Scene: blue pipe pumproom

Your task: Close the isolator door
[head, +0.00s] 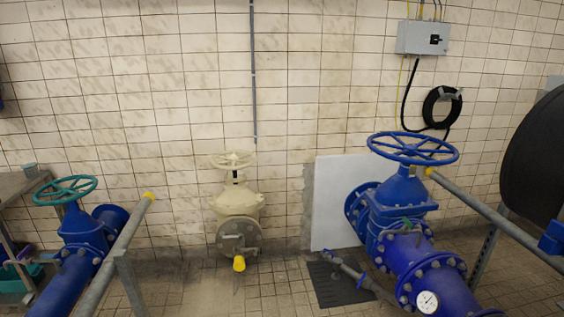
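A small grey box with a black switch (435,40), which looks like the isolator (415,39), is mounted high on the tiled wall at the upper right. Cables enter its top and a black cable hangs from below it. Its front face looks flat, but at this size I cannot tell whether its door is ajar. Neither of my grippers is in view.
A large blue valve with a handwheel (412,148) and a grey rail (490,215) stand below the box. A coiled black hose (430,107) hangs beside it. A cream valve (236,205) stands centre; a teal-wheeled valve (80,230) stands left. A dark rounded shape (540,155) fills the right edge.

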